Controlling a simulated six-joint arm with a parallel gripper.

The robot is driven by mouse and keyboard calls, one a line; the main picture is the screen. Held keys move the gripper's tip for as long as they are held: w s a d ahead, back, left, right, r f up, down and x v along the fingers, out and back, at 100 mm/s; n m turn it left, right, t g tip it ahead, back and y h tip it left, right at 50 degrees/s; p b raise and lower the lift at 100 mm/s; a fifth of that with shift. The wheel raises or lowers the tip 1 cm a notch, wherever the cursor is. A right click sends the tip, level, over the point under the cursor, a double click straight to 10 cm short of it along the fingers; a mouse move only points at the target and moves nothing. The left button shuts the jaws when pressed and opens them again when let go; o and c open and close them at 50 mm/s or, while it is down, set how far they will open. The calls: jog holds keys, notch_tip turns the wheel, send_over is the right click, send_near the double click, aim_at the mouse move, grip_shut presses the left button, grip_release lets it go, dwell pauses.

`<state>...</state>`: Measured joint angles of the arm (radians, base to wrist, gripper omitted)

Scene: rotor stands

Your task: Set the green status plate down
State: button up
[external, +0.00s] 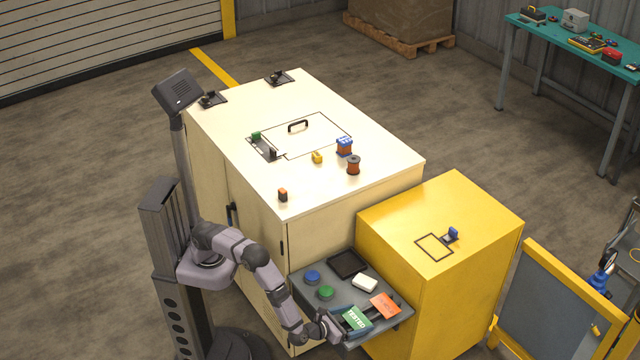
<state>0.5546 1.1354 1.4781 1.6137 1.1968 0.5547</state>
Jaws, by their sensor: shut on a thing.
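The green status plate (356,318), lettered "TESTED", is at the front of the grey side shelf (337,287). My gripper (338,326) is at the shelf's front left corner, shut on the plate's left end. The plate looks tilted, and whether it touches the shelf or the dark holder around it cannot be told at this size. An orange plate (385,305) sits just to the right of the green one. The fingertips are small and partly hidden.
The shelf also bears a blue button (312,277), a green button (326,293), a black tray (347,263) and a white block (365,283). A yellow cabinet (463,290) stands close on the right. The cream cabinet (220,150) rises behind the shelf.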

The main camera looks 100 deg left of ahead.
aim_at(353, 322)
jog(key=o, duration=0.9)
jog(key=shift+f, duration=0.1)
jog(key=shift+o, duration=0.2)
jog(key=v, duration=0.7)
jog(key=shift+d+f+b, duration=0.15)
jog(key=shift+d+b, duration=0.1)
jog(key=shift+b, duration=0.05)
jog(key=c, duration=0.6)
